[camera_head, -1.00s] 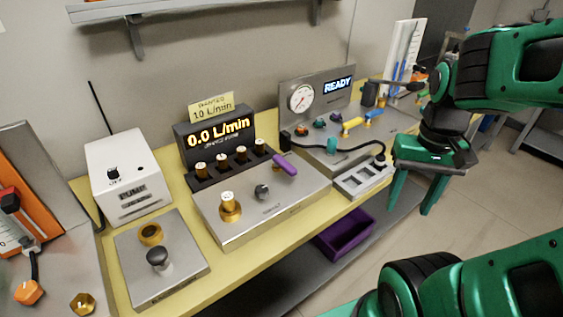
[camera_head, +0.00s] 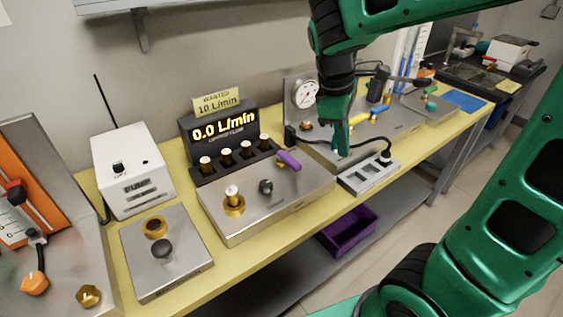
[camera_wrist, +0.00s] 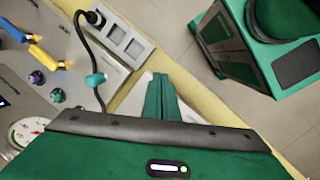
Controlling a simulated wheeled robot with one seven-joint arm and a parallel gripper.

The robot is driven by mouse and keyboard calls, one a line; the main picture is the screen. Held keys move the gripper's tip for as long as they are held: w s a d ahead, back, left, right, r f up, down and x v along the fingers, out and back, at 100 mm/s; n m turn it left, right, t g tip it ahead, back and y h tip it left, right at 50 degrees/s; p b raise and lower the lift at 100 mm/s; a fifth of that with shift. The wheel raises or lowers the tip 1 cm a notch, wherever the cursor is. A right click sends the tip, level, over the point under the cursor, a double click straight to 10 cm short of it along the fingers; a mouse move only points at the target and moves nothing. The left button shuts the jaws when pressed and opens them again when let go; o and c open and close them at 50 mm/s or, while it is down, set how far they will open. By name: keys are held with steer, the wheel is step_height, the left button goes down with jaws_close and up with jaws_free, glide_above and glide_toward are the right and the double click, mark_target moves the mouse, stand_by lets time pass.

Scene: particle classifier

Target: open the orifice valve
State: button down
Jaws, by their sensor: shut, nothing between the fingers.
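A silver box (camera_head: 283,199) stands mid-bench, with a brass fitting (camera_head: 233,200), a dark knob (camera_head: 265,187) and a purple lever (camera_head: 288,160) at its right rear end. I cannot read a label that says which one is the orifice valve. My gripper (camera_head: 341,148) points down above the bench, to the right of the purple lever and apart from it. In the wrist view its green fingers (camera_wrist: 160,88) are together and hold nothing. The purple lever does not show in the wrist view.
A display reading 0.0 L/min (camera_head: 222,130) stands behind the box. A white pump box (camera_head: 132,172) is at left. A power strip (camera_head: 370,174) with a black cable lies right of the box, near the gripper. A gauge panel (camera_head: 300,95) stands behind my arm.

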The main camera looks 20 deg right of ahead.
mark_target(289, 162)
steer(key=w+a+n, duration=0.3)
steer(key=a+n, duration=0.3)
steer(key=a, duration=0.3)
steer(key=w+a+n+t+h, duration=0.1)
steer(key=w+a+n, duration=0.3)
steer(key=a, duration=0.6)
steer(key=shift+w+f+n, duration=0.2)
steer(key=shift+f+n, duration=0.25)
steer(key=shift+n, duration=0.55)
steer(key=shift+d, duration=0.1)
steer(key=x, duration=1)
steer(key=shift+w+d+f, duration=0.1)
steer(key=shift+w+d, duration=0.05)
steer(key=shift+d, duration=0.1)
steer(key=shift+w+d, duration=0.2)
steer(key=shift+d, duration=0.35)
steer(key=shift+w+d, duration=0.15)
steer(key=shift+d, duration=0.4)
steer(key=shift+w+d, duration=0.2)
steer(key=shift+d, duration=0.5)
steer(key=shift+r+n+t, duration=0.2)
steer(key=shift+n+t, duration=0.1)
